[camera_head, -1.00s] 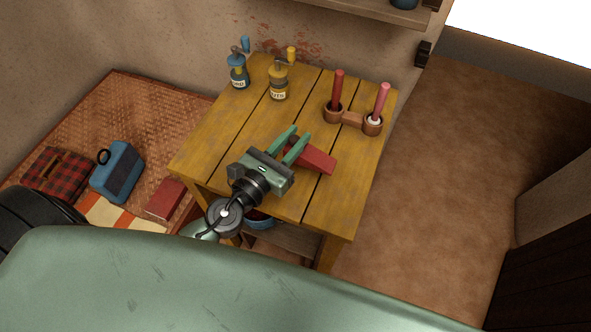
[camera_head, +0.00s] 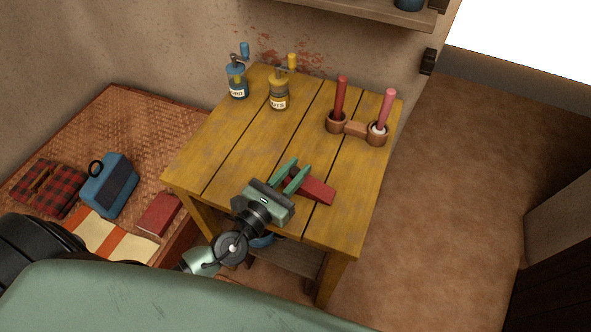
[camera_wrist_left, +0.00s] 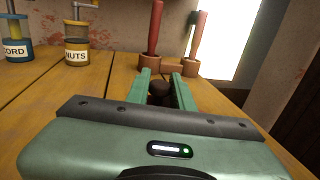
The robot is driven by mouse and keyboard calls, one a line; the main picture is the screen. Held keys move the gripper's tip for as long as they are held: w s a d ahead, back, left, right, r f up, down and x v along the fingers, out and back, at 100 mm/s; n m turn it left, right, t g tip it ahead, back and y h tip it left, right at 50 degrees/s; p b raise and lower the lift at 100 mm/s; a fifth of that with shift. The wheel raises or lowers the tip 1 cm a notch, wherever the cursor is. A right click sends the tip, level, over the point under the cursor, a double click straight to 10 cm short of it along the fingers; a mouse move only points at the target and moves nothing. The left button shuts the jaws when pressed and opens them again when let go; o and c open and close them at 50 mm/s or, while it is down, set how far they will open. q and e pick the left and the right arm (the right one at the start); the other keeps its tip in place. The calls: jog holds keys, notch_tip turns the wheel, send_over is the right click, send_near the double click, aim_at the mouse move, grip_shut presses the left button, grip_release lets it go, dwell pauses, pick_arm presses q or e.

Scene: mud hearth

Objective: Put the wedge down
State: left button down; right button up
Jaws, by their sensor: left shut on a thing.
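The red wedge (camera_head: 318,190) is in my left gripper (camera_head: 299,169), whose green fingers are shut on it. Its broad red end sticks out to the right of the fingers in the head view, and part of it is hidden by them. It is over the near right part of the yellow plank table (camera_head: 229,155), low, but I cannot tell whether it touches the top. In the left wrist view the fingers (camera_wrist_left: 161,72) point toward the cups, with a dark rounded shape between them that I cannot identify. My right gripper is not in view.
Two joined brown cups (camera_head: 355,130) with red and pink handled things stand at the back right. A blue-lidded jar (camera_head: 237,85) and a yellow NUTS jar (camera_head: 279,95) stand at the back left. The table's left middle is clear. A shelf (camera_head: 355,17) overhangs behind.

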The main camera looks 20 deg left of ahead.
pick_arm(q)
jog(key=shift+f, duration=0.25)
jog(key=c, duration=1.2)
grip_release()
jog(key=shift+r, duration=0.1)
jog(key=shift+c, duration=0.2)
jog(key=shift+r, duration=0.1)
jog(key=shift+r+p, duration=0.25)
jog(key=shift+p, duration=0.05)
jog(key=b+v, duration=0.1)
jog(key=v, duration=0.2)
jog(key=b+v, duration=0.1)
jog(key=v, duration=0.3)
jog(key=b+v, duration=0.2)
jog(key=v, duration=0.1)
jog(key=shift+s+a+f, duration=0.1)
jog(key=shift+s+f, duration=0.25)
jog(key=shift+s+a+r, duration=0.15)
jog(key=shift+s+r, duration=0.05)
jog(key=shift+s, duration=0.4)
